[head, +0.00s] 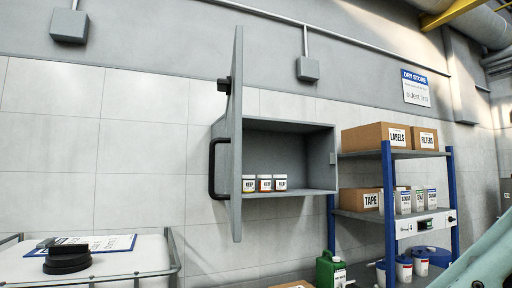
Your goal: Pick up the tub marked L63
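Three small tubs with white labels, orange-brown bands and dark lids stand side by side in an open grey wall cabinet (322,160). They are the left tub (249,184), the middle tub (265,184) and the right tub (280,183). Their labels are too small to read surely, and I cannot make out L63 on any. The cabinet door (236,125) stands open towards me, with a dark handle (213,168) on its left side. The door edge is close beside the left tub. My gripper is not in view; only a pale green part of my arm shows at the lower right.
A blue-and-grey shelf rack (390,205) at the right holds cardboard boxes (377,135) and several cartons. A green jug (329,270) stands below the cabinet. A white-topped cart (110,262) with a clipboard (85,245) and black round object (67,262) is at lower left.

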